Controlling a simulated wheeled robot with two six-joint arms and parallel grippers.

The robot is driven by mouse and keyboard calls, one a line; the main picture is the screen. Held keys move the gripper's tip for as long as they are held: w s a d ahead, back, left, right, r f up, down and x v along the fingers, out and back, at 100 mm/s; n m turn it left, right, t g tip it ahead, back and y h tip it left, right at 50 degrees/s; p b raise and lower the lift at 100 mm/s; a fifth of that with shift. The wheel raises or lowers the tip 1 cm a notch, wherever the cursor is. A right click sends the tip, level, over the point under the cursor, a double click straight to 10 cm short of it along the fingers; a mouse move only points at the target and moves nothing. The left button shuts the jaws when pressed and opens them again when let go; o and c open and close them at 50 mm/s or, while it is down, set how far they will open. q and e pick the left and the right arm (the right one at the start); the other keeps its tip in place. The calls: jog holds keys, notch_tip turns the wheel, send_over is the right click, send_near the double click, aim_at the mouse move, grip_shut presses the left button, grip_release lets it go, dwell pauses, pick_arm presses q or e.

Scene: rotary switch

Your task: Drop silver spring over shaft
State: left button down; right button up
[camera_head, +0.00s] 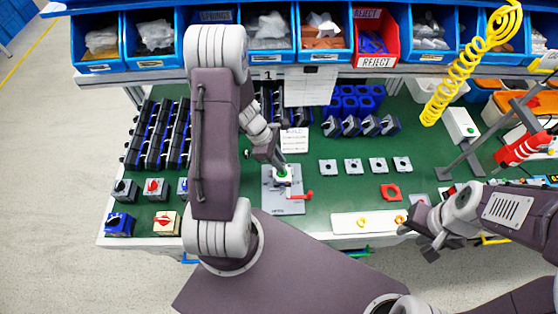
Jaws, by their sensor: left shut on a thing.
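A grey fixture (268,204) with a red handle (302,195) stands on the green bench mat. A small switch body (284,181), pale with a green centre, sits in it. The shaft is too small to make out. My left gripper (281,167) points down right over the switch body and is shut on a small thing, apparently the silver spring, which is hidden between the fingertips. I cannot tell whether it touches the shaft. My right gripper (430,243) is open and empty off the bench's front edge at the right.
A white tray (348,223) with yellow rings lies at the front edge. Several grey square plates (352,165) and a red plate (391,192) lie right of the fixture. Finished switches (155,189) stand at the left. Blue bins (268,27) and a red reject bin (376,40) line the back.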

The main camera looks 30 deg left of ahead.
pick_arm(q)
jog(key=shift+f, duration=0.15)
jog(key=shift+f+b, duration=1)
jog(key=shift+b, duration=0.05)
jog(key=c, duration=1.2)
grip_release()
jog(key=p+v, duration=0.1)
jog(key=v, duration=0.8)
jog(key=shift+p, duration=0.4)
